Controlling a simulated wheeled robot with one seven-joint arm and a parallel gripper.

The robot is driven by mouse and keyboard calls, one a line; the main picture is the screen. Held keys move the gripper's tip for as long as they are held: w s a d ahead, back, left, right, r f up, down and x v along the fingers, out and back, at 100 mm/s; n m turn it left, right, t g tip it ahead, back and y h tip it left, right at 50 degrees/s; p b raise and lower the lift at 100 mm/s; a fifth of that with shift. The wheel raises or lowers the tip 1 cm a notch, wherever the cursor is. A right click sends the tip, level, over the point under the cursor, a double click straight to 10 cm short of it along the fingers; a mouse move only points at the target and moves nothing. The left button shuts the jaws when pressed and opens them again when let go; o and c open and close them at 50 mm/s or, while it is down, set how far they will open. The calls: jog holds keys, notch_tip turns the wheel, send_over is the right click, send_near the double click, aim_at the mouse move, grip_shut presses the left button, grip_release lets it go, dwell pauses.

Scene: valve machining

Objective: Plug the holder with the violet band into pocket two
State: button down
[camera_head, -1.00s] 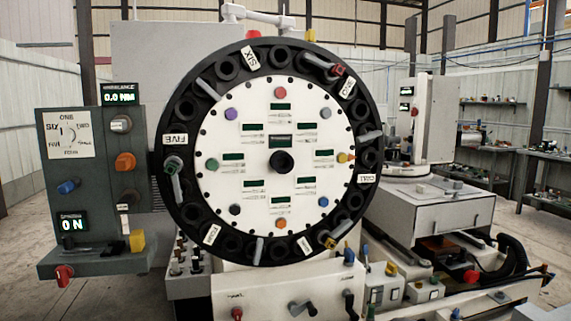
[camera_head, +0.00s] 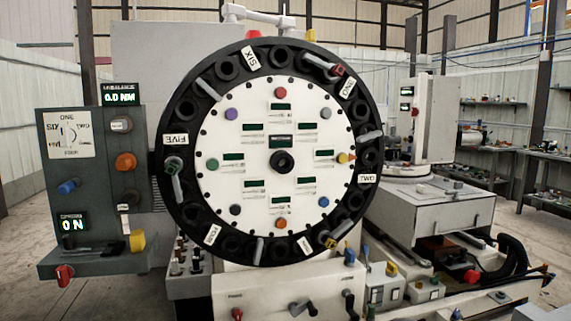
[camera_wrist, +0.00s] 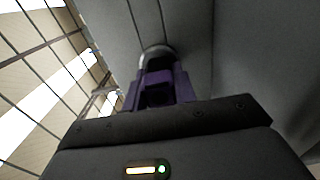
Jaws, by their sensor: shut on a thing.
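A round black magazine wheel (camera_head: 205,84) with a white face (camera_head: 240,190) fills the middle of the head view. Its rim has dark round pockets and labels ONE to SIX. The label TWO (camera_head: 367,178) is on the right side of the rim, just below a dark pocket (camera_head: 369,157); I cannot tell which pocket it names. My gripper (camera_wrist: 158,98) is out of the head view. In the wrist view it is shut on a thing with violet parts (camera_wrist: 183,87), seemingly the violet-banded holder. The holder's far end is hidden or in shadow.
Holders with red (camera_head: 339,70), green (camera_head: 172,165) and yellow (camera_head: 329,242) marks sit on the rim. A grey control panel (camera_head: 95,190) stands at the left. A machine with a grey cabinet (camera_head: 440,212) stands at the right. Smooth grey surfaces fill the wrist view's upper right.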

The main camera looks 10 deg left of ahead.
jog(key=shift+a, duration=0.1)
jog(key=p+v, duration=0.2)
jog(key=v, duration=0.5)
jog(key=shift+a, duration=0.15)
dwell(1.5)
jog(key=shift+s, duration=0.1)
jog(key=shift+a, duration=0.1)
jog(key=a+f+n+t+y, duration=0.2)
jog(key=a+n+t+y, duration=0.1)
jog(key=a, duration=0.7)
jog(key=w+a+f+n+t+y, duration=0.1)
jog(key=a+f+n+t+y, duration=0.1)
jog(key=a, duration=0.9)
jog(key=a+f+n+t+y, duration=0.2)
jog(key=a+n+t+y, duration=0.3)
jog(key=a, duration=0.5)
jog(key=shift+w+a+y, duration=0.2)
jog(key=shift+w+y, duration=0.15)
jog(key=shift+y, duration=0.35)
jog(key=shift+w, duration=0.1)
